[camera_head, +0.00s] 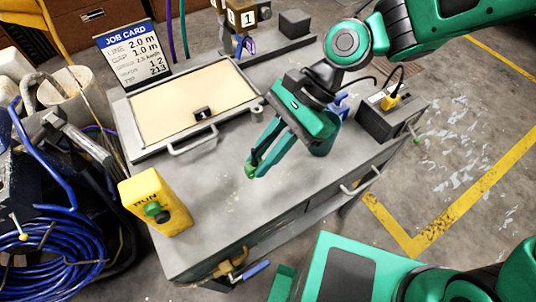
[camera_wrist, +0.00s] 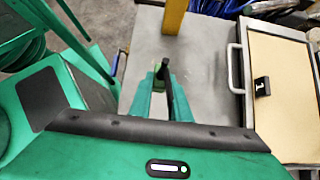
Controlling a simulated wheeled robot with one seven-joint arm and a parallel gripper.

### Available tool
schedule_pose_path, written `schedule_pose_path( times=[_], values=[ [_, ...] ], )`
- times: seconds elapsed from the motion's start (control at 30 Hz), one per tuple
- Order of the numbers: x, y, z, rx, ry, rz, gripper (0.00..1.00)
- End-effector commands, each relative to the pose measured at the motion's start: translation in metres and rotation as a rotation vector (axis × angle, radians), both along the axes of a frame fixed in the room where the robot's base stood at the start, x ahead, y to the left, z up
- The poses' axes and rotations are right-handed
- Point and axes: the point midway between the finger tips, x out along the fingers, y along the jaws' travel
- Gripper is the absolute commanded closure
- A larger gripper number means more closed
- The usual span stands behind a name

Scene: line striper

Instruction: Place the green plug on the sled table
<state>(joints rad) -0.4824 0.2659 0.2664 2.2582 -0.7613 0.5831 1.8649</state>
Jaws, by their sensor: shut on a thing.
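My gripper (camera_head: 257,166) hangs over the middle of the grey bench top (camera_head: 225,205), to the right of the yellow box and in front of the framed beige panel. It is shut on a small green piece, which looks like the green plug (camera_wrist: 158,84); the fingers hide most of it. In the wrist view the fingertips (camera_wrist: 163,80) close around it, with a dark part beside it. The beige panel (camera_head: 185,105), in a grey frame with handles, may be the sled table; a black block marked 1 (camera_head: 203,114) sits on it.
A yellow box (camera_head: 155,203) with a green button stands at the bench's front left. A dark box with a yellow plug (camera_head: 391,101) stands at the right end. A job card (camera_head: 133,53) stands behind the panel. Blue cable coils (camera_head: 45,250) lie left. The bench's front middle is clear.

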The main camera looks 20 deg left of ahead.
Motion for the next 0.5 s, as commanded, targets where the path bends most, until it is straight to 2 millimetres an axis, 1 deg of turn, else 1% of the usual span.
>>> schedule_pose_path(
  times=[0.03,0.1,0.2,0.37,0.5],
  values=[
    [0.009,0.002,-0.006,-0.002,0.003,-0.002,1.0],
    [0.019,0.005,-0.012,0.0,0.002,0.0,1.0],
    [0.03,0.007,-0.018,-0.001,0.0,-0.001,1.0],
    [0.035,0.008,-0.024,-0.001,0.0,0.001,1.0],
    [0.035,0.008,-0.037,-0.003,0.002,0.0,1.0]
  ],
)
